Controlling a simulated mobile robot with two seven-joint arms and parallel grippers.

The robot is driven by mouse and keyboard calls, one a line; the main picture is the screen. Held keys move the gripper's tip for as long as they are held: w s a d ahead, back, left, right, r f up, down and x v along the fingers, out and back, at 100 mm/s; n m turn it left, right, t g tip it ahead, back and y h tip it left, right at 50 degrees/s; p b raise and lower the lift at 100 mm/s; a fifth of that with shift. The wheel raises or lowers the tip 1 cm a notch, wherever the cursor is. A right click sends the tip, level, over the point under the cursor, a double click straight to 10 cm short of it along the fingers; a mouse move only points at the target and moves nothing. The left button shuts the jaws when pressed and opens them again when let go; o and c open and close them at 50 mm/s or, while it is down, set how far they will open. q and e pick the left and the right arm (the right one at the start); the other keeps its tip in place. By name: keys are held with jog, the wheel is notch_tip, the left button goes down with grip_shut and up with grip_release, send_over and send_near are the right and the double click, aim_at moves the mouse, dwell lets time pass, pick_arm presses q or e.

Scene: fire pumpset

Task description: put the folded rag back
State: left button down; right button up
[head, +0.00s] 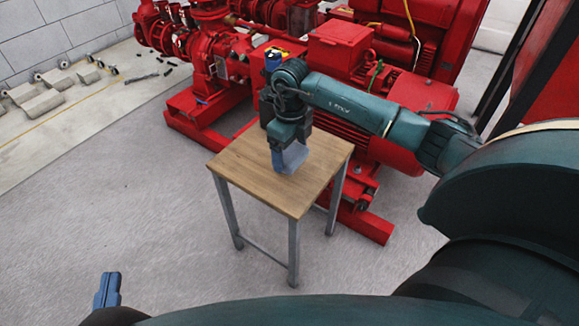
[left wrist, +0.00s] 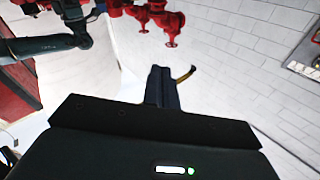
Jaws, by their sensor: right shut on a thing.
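The folded rag (head: 291,159) is a small grey-blue piece at the wooden table, in the head view. My right gripper (head: 287,143) points down over the tabletop and is shut on the rag, which hangs below the fingers. The rag's lower edge is at or just above the wood; I cannot tell if it touches. My left gripper (head: 107,291) is low at the left of the head view, away from the table. Its fingers also show in the left wrist view (left wrist: 161,88), close together with nothing between them.
The small table (head: 240,170) has grey metal legs and a mostly bare top. Red pump machinery (head: 340,130) stands close behind it. Grey blocks (head: 40,103) lie by the wall at left. The floor (head: 150,220) left of the table is clear.

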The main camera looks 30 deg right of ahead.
aim_at(290, 162)
notch_tip(290, 162, down, 4)
jog(key=shift+f+b, duration=0.1)
jog(key=shift+b, duration=0.6)
jog(key=shift+f, duration=0.25)
pick_arm(q)
jog(key=shift+w+d, duration=0.1)
jog(key=shift+w, duration=0.05)
pick_arm(e)
jog(key=shift+f, duration=0.1)
pick_arm(q)
jog(key=shift+r, duration=0.1)
pick_arm(e)
jog(key=o, duration=0.8)
